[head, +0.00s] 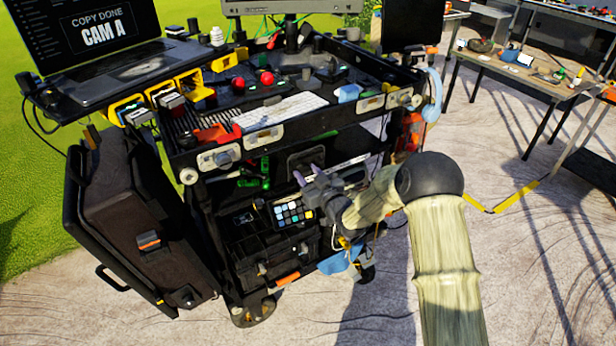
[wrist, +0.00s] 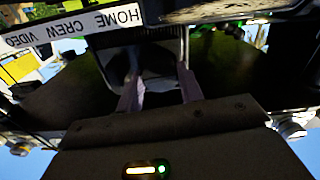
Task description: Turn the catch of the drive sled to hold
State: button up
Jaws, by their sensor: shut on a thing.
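The drive sled (head: 305,158) is a dark, square-fronted unit on the cart's middle shelf. In the wrist view its grey-framed dark front (wrist: 158,60) lies straight ahead, between and beyond my fingers. My gripper (head: 309,175) reaches in under the cart's top from the right, its purple-grey fingers at the sled's front. In the wrist view my gripper (wrist: 158,88) has its two fingers apart, closed on a small dark part at the sled, which I take as the catch. The catch is mostly lost in shadow, and its turn position cannot be told.
A white keyboard (head: 280,111) and several controls crowd the cart top above. A label strip (wrist: 70,24) shows at the shelf edge. A large dark case (head: 145,220) leans at the left. Paving at the right is mostly open.

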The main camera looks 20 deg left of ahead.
jog(key=n+b, duration=0.1)
jog(key=b, duration=0.1)
jog(key=n+b, duration=0.3)
jog(key=b, duration=0.1)
jog(key=shift+f+n, duration=0.3)
jog(key=n+b, duration=0.4)
jog(key=b, duration=0.2)
jog(key=n+b, duration=0.5)
jog(key=b, duration=0.1)
jog(key=n+b, duration=0.2)
jog(key=b, duration=0.1)
jog(key=shift+n, duration=0.3)
jog(key=shift+r+n+b, duration=0.2)
jog(key=shift+n+b, duration=0.2)
jog(key=shift+b, duration=0.05)
jog(key=o, duration=0.7)
jog(key=shift+s+a, duration=0.1)
jog(key=shift+s, duration=0.05)
